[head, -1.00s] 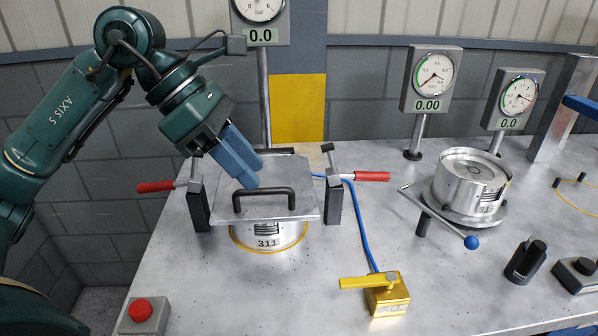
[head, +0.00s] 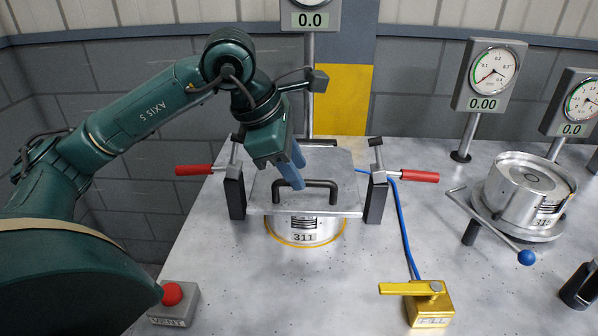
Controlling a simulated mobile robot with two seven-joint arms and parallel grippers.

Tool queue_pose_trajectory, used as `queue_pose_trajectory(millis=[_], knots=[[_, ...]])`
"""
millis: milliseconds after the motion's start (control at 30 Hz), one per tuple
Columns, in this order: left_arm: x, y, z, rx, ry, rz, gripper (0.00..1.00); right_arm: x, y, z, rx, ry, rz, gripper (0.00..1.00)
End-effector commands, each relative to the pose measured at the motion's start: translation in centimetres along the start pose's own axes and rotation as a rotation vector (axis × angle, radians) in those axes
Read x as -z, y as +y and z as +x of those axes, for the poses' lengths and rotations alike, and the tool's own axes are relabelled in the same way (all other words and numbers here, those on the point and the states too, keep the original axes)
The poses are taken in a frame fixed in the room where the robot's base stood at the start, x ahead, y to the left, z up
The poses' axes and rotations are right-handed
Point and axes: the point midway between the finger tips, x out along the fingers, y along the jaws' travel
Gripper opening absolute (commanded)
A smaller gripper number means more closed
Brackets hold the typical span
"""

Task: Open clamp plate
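The clamp plate (head: 262,197), a flat grey square, lies level on top of a silver cylinder labelled 311 (head: 290,225). It has a dark near handle (head: 306,185) and a far handle partly hidden behind my gripper. The left toggle clamp (head: 235,190) and right toggle clamp (head: 376,195) stand beside the plate, red handles pointing outward and arms tipped up off the plate. My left gripper (head: 299,176) has blue fingers that look apart. It is over the plate, just behind the near handle; whether it touches the handle I cannot tell. My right gripper is not in view.
A yellow valve block (head: 432,309) stands front right with a blue hose (head: 402,225). A red button box (head: 178,308) is front left. Another silver pot (head: 522,190) with a blue-knobbed lever stands right. A gauge post (head: 310,90) rises behind the plate.

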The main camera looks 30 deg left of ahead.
Motion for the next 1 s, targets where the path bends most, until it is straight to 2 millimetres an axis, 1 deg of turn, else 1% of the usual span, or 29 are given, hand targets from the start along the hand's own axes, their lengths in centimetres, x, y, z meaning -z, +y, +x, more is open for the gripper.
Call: queue_pose_trajectory(millis=[33, 100, 200, 500, 900, 1000], knots=[[0.0, 0.0, 0.7, 0.002, 0.001, 0.0, 0.34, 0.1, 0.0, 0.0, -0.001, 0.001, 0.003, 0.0], [0.0, 0.0, 1.2, 0.002, -0.001, 0.0, 0.34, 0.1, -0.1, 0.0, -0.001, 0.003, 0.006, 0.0], [0.0, 0.0, 1.8, 0.001, 0.0, -0.001, 0.34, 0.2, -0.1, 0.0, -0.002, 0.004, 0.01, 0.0], [0.0, 0.0, 1.9, 0.0, -0.001, -0.001, 0.33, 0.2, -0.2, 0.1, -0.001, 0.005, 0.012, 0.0], [0.0, 0.0, 1.9, 0.0, -0.001, -0.001, 0.01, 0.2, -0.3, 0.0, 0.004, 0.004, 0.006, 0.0], [0.0, 0.0, 1.9, 0.0, -0.001, -0.001, 0.0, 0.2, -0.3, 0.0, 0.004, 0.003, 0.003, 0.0]])
